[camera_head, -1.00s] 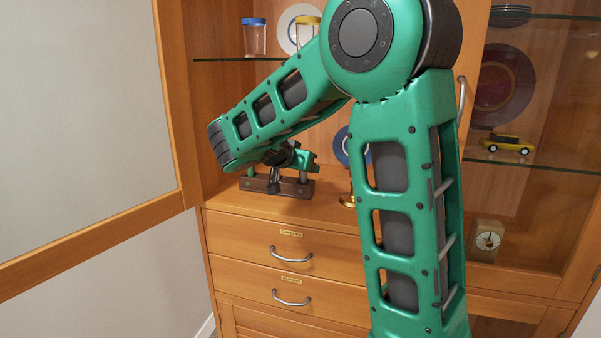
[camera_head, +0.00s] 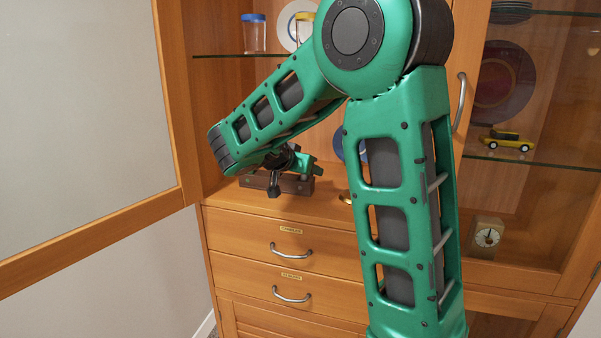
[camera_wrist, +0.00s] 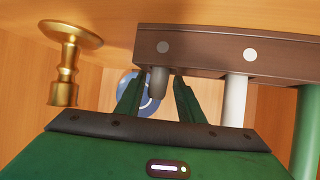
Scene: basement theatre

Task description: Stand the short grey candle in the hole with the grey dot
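The wrist view is upside down. The dark brown block (camera_wrist: 200,58) lies on the cabinet surface; it also shows in the head view (camera_head: 296,184). A grey dot (camera_wrist: 163,47) and a paler dot (camera_wrist: 250,54) mark its face. The short grey candle (camera_wrist: 158,82) stands upright at the block, in line with the grey dot; its seat in the hole is hidden. My gripper (camera_wrist: 154,80) is open, with its green fingers either side of the candle and gaps showing between. In the head view, my arm hides most of the gripper and the candle.
A white candle (camera_wrist: 236,100) and a green candle (camera_wrist: 308,125) stand at the block beside the grey one. A brass candlestick (camera_wrist: 68,70) stands on the other side. A blue-rimmed plate (camera_wrist: 138,92) is behind. A glass shelf (camera_head: 250,56) with jars is above.

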